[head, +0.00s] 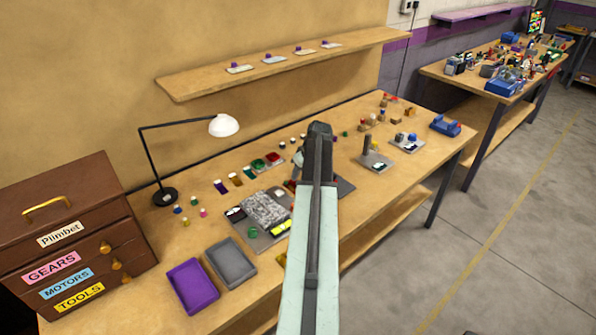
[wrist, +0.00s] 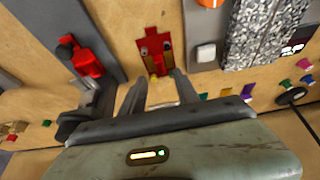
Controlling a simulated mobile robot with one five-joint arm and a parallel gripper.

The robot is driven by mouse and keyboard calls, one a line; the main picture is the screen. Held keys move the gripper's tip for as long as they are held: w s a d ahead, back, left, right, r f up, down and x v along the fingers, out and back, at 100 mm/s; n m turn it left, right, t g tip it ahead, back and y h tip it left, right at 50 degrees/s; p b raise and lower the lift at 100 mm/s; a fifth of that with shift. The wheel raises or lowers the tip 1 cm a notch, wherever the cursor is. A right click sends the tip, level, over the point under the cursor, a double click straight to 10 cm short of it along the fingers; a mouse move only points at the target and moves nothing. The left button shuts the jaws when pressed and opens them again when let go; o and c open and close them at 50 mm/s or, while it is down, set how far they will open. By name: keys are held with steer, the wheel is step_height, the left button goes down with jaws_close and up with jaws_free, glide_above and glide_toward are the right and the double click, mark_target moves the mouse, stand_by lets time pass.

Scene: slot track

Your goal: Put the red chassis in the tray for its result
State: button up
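In the wrist view a red chassis-like piece (wrist: 155,52) with two dark round spots lies on the wooden bench, just beyond my fingertips. My gripper (wrist: 161,82) is open, one finger to each side of the piece's near end; I cannot tell how high it is above the bench. A second red piece (wrist: 86,62) with dark parts sits to the left, on or by a grey strip. In the head view my arm hides most of this spot. A purple tray (head: 193,288) and a grey tray (head: 232,264) stand at the bench's front left; both look empty.
A grey speckled block (head: 266,208) lies left of my arm, with small coloured pieces around it. A desk lamp (head: 165,196) and a brown drawer cabinet (head: 75,215) stand further left. A grey plate with a post (head: 374,160) is to the right.

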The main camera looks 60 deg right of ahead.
steer(key=p+v, duration=0.4)
steer(key=v, duration=0.2)
steer(key=shift+o, duration=0.5)
steer(key=f+b, duration=0.5)
steer(key=shift+w+a, duration=0.15)
steer(key=shift+w, duration=0.25)
steer(key=shift+b+x, duration=1.15)
steer(key=b+x, duration=0.4)
steer(key=x, duration=0.1)
steer(key=shift+w+d+b, duration=0.25)
steer(key=shift+d+b, duration=0.1)
steer(key=shift+r, duration=0.2)
jaws_close()
